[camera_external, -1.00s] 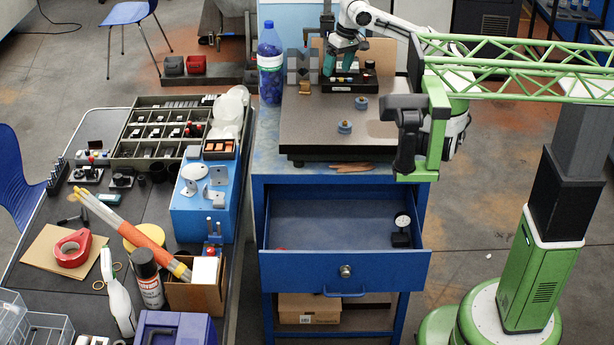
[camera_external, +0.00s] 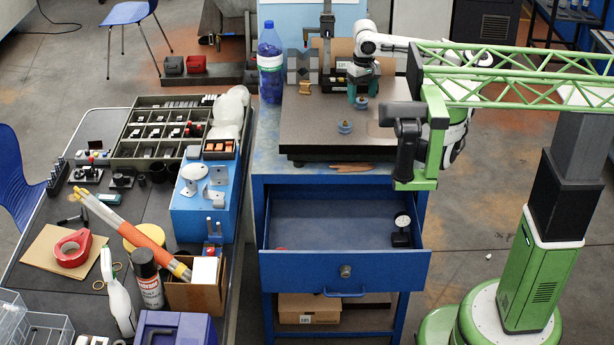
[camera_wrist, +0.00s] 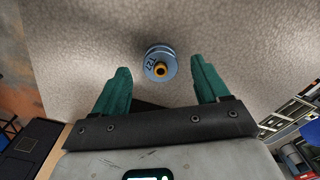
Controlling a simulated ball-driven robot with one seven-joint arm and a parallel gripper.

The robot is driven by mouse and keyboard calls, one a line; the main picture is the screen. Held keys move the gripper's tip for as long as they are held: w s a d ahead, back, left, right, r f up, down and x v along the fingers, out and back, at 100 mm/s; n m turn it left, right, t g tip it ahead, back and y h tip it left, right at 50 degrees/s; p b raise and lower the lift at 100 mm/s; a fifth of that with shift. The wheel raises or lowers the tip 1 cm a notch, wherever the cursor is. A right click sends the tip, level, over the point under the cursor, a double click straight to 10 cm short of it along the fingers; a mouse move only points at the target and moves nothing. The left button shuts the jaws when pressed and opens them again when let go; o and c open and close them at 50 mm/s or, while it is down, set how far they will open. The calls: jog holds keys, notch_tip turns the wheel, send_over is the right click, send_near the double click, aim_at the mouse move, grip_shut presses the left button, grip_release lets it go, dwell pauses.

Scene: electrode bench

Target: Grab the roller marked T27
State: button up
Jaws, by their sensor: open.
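A blue roller (camera_external: 361,104) stands on the grey surface plate (camera_external: 300,130), close below my gripper (camera_external: 362,93). A second blue roller (camera_external: 344,127) stands nearer the plate's front edge. The wrist view shows one blue roller (camera_wrist: 152,55) with a yellow-orange hub and dark marking that seems to begin with T; the digits are hard to read. It lies just beyond and between the teal fingertips of my gripper (camera_wrist: 161,72). The fingers are wide apart with nothing between them. The markings cannot be read in the external view.
A water bottle (camera_external: 270,62) and grey V-shaped block (camera_external: 301,66) stand at the plate's left. A small brown piece (camera_external: 305,88) lies nearby. An open blue drawer (camera_external: 340,270) juts out below the plate. The plate's front left is clear.

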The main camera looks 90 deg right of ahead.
jog(key=shift+f, duration=1.1)
jog(key=c, duration=1.2)
